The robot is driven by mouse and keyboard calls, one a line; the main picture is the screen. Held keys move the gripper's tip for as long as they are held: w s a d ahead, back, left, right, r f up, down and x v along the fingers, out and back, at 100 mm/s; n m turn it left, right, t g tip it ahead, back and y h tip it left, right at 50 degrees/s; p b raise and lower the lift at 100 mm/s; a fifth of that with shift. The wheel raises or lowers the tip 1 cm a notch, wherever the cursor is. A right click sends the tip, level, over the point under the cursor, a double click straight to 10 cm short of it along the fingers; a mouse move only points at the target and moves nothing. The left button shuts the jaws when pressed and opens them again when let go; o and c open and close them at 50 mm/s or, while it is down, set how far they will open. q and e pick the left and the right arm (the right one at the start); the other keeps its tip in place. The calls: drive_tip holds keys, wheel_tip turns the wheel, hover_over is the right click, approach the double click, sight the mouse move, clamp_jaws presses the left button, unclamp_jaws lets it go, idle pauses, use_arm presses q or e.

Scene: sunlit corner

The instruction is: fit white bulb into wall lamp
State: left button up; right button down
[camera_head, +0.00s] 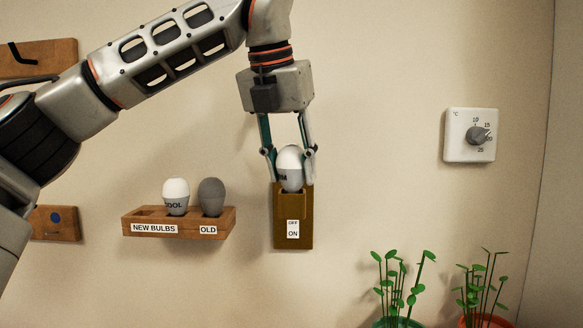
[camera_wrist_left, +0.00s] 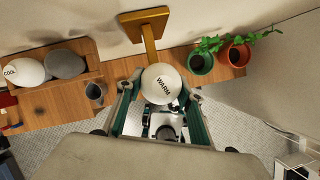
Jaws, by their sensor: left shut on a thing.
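A white bulb (camera_head: 290,168) marked WARM is between the fingers of my left gripper (camera_head: 290,160); it also shows in the left wrist view (camera_wrist_left: 162,83). The gripper is shut on it from above. My right gripper is not in view.
A wooden rack (camera_head: 180,233) on the left holds a white COOL bulb (camera_head: 176,196) and a grey bulb (camera_head: 211,197) by the OLD label. A dial (camera_head: 470,135) is on the wall at right. Potted plants (camera_head: 397,290) stand lower right. A cup (camera_wrist_left: 95,93) stands below.

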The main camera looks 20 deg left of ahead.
use_arm(q)
drive_tip(key=shift+w+f, duration=0.1)
drive_tip(key=shift+f, duration=0.15)
drive_tip(key=o, duration=0.9)
drive_tip(key=shift+o, duration=0.9)
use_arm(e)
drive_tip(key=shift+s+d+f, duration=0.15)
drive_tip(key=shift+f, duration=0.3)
use_arm(q)
drive_tip(key=shift+r, duration=0.5)
drive_tip(key=p+v, duration=0.2)
drive_tip(key=v, duration=0.9)
drive_tip(key=shift+r+p, duration=0.3)
drive_tip(key=shift+p, duration=0.05)
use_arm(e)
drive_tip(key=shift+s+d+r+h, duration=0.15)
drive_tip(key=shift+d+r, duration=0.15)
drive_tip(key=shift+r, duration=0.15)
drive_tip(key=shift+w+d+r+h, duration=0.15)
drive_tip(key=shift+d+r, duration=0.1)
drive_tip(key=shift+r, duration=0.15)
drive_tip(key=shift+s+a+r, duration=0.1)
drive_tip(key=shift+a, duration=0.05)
